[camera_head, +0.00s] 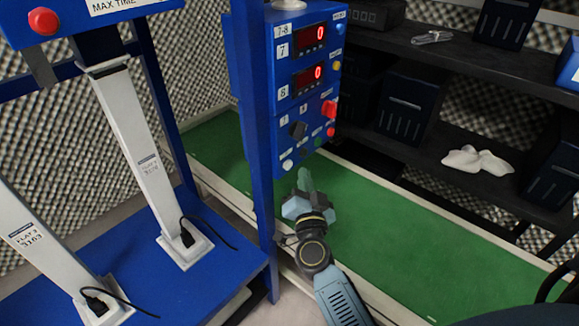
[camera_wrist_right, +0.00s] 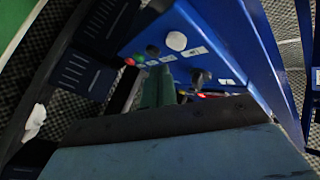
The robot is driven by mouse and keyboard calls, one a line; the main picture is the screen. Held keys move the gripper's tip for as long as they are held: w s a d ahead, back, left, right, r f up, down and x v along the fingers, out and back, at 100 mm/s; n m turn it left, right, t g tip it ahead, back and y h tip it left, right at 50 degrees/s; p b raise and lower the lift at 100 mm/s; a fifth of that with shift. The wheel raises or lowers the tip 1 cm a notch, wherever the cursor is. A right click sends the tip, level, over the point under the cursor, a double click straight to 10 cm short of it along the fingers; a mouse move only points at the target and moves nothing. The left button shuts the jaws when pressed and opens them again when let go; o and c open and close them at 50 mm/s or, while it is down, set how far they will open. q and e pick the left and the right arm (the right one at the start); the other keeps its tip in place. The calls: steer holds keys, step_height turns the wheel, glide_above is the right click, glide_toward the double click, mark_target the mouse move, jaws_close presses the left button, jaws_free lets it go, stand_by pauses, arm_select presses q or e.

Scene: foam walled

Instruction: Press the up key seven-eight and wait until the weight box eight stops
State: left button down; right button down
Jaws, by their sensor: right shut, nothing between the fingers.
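The blue control box (camera_head: 262,75) stands upright in the head view, with a "7-8" label at its top. Its displays 7 (camera_head: 310,38) and 8 (camera_head: 308,78) both seem to read 0. Low on its face are a black knob (camera_head: 298,130), a red switch (camera_head: 329,108) and small round buttons, including a white one (camera_head: 287,165). I cannot read which is the up key. My right gripper (camera_head: 305,180) is shut and empty just below the box's lower edge. Its greenish fingers (camera_wrist_right: 155,88) point toward the panel in the wrist view; contact cannot be told. I cannot identify weight box eight.
Two white slanted posts (camera_head: 140,150) with cables stand on a blue base (camera_head: 215,265) at left. A blue upright (camera_head: 256,150) stands beside my right gripper. A green surface (camera_head: 390,235) lies below. Dark shelves (camera_head: 460,65) with bins are at right.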

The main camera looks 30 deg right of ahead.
mark_target(288, 165)
steer(key=shift+w+a, duration=0.3)
steer(key=shift+w, duration=0.35)
stand_by(1.4)
steer(key=shift+w+a, duration=0.15)
steer(key=shift+w, duration=0.25)
